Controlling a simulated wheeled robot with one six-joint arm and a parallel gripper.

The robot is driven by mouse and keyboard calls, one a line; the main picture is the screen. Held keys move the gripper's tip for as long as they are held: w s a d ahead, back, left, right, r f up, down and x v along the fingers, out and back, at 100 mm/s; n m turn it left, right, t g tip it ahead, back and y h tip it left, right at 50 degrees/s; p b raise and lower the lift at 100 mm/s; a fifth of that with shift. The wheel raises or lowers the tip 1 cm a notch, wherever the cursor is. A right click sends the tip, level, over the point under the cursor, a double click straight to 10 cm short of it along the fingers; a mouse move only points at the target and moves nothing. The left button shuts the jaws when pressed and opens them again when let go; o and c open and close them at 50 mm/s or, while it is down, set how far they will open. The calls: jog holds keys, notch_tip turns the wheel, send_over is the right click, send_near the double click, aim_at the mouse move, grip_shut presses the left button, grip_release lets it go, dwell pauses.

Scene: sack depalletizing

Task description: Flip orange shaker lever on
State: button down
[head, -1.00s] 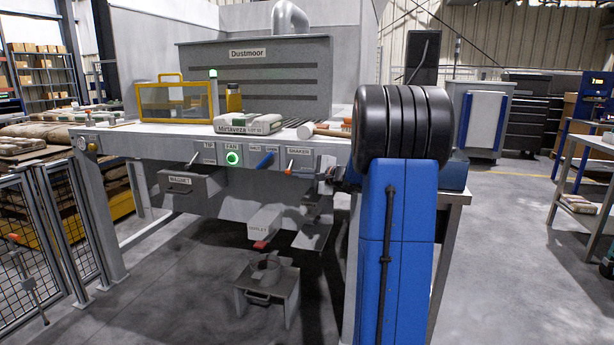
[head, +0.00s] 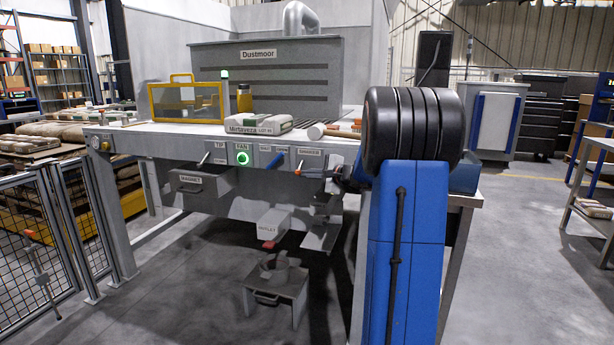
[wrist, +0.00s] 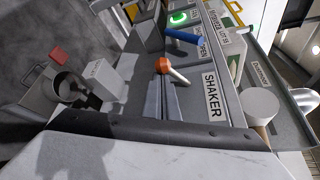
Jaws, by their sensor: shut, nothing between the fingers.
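The shaker lever, a pale rod with an orange ball end (wrist: 162,66), stands out from the panel beside the SHAKER label (wrist: 212,95) in the wrist view. In the head view the lever (head: 299,167) is small, under the same label on the bench front. My gripper (wrist: 161,82) shows as two grey fingers side by side, shut and empty. Their tips are just below the orange ball in the wrist picture; whether they touch it I cannot tell. In the head view my arm partly hides the gripper.
A blue lever (head: 277,160) and the green-lit FAN button (head: 242,158) are left of the shaker lever. A labelled sack (head: 258,124) and a white-headed mallet-like tool (head: 318,131) lie on the bench top. A drawer (head: 200,190) and an outlet box (head: 273,223) hang below.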

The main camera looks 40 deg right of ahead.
jog(key=shift+r, duration=0.15)
jog(key=m, duration=0.1)
jog(key=r+m+g, duration=0.1)
jog(key=m+g+y, duration=0.1)
jog(key=shift+s+a+r, duration=0.25)
jog(key=shift+a+r, duration=0.1)
jog(key=shift+r, duration=0.05)
notch_tip(320, 180, up, 3)
jog(key=m+g+y, duration=0.1)
jog(key=m, duration=0.1)
jog(key=shift+f+m+g+y, duration=0.1)
jog(key=shift+m+g+y, duration=0.2)
jog(key=shift+m+g, duration=0.1)
jog(key=shift+r, duration=0.4)
dwell(0.3)
jog(key=shift+d+r, duration=0.1)
